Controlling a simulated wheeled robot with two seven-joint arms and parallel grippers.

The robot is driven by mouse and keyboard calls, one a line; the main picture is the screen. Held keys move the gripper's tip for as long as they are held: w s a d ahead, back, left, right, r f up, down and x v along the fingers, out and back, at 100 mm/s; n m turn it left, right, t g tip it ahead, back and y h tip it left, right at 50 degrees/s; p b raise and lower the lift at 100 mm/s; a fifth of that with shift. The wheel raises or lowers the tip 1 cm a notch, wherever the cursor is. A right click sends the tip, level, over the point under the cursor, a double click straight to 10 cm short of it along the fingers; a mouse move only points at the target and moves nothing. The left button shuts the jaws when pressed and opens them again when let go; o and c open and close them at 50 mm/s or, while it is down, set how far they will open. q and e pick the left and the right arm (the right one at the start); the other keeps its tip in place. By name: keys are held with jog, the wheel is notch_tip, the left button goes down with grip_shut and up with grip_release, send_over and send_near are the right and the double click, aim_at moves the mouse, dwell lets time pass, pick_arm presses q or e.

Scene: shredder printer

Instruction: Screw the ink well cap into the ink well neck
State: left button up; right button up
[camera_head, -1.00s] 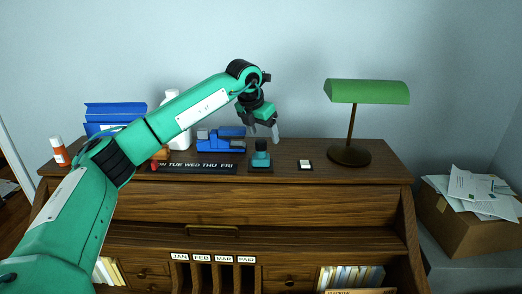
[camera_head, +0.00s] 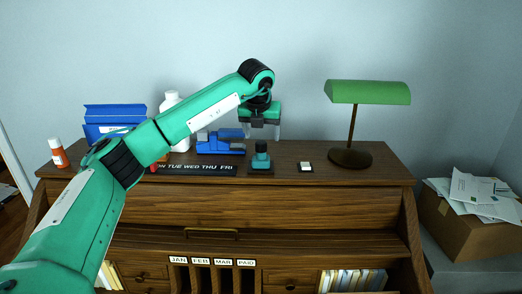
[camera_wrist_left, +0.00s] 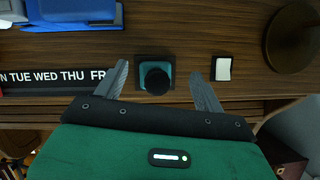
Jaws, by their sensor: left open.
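The ink well (camera_head: 260,160) is a small teal bottle on a dark square base on the desk top. A black cap (camera_head: 261,146) sits at its neck; I cannot tell whether it is screwed in. My left gripper (camera_head: 261,132) is open and empty, pointing down above the ink well. In the left wrist view its two fingers (camera_wrist_left: 161,82) are spread on either side of the cap, apart from it. My right gripper is not in view.
A small white block on a dark base (camera_head: 305,166) stands right of the ink well. A green lamp (camera_head: 368,92) is further right. A blue device (camera_head: 220,142), a weekday strip (camera_head: 195,169) and a white bottle (camera_head: 172,108) are to the left.

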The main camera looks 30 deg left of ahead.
aim_at(261, 141)
pick_arm(q)
jog(key=shift+f+b, duration=1.2)
jog(key=shift+f, duration=0.55)
jog(key=shift+c, duration=0.2)
grip_shut()
jog(key=shift+f, duration=0.1)
jog(key=shift+c, duration=1.4)
grip_release()
